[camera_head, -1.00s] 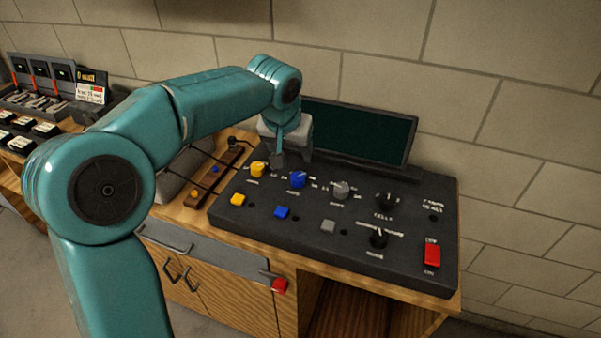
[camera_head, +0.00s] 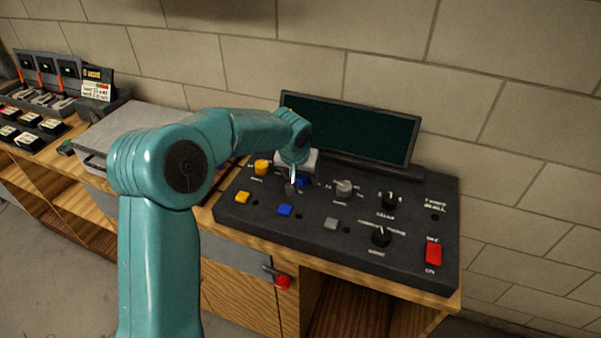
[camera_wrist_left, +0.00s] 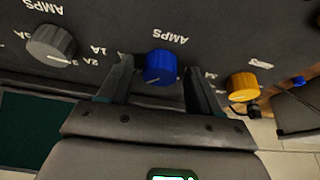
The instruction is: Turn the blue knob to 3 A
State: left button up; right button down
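The blue knob (camera_wrist_left: 161,67) stands on the black control panel (camera_head: 390,262), with "AMPS" printed by it and "1A" visible to its left in the left wrist view. My left gripper (camera_wrist_left: 158,75) is open, with one finger on each side of the blue knob and a small gap showing. In the head view my left gripper (camera_head: 293,186) hangs over the panel and mostly hides the blue knob (camera_head: 303,182). The "3A" mark is partly covered near the right finger. My right gripper is not in view.
Yellow, blue (camera_head: 285,210) and grey buttons sit in front. Black knobs and a red switch (camera_head: 433,254) are at right. A dark screen (camera_head: 350,130) stands behind.

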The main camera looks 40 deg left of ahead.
pick_arm(q)
jog(key=c, duration=0.9)
jog(key=shift+w+f+n+b, duration=0.1)
jog(key=shift+f+n+b, duration=0.25)
jog(key=shift+b, duration=0.6)
jog(key=shift+c, duration=0.2)
jog(key=n+y+b, duration=0.1)
jog(key=n+b, duration=0.1)
jog(key=shift+d+g+b, duration=0.1)
jog(key=shift+g+b, duration=0.2)
jog(key=shift+b, duration=0.1)
jog(key=shift+w+r+n+y+b, duration=0.15)
jog(key=shift+n+y+b, duration=0.25)
jog(key=shift+n+b, duration=0.6)
jog(key=shift+r+n+g+y, duration=0.15)
jog(key=shift+n+g, duration=0.15)
jog(key=shift+n, duration=0.45)
jog(key=shift+r+n+g+y, duration=0.15)
jog(key=shift+n+g, duration=0.15)
jog(key=shift+n, duration=0.4)
jog(key=shift+f, duration=0.1)
jog(key=o, duration=1)
jog(key=shift+o, duration=0.2)
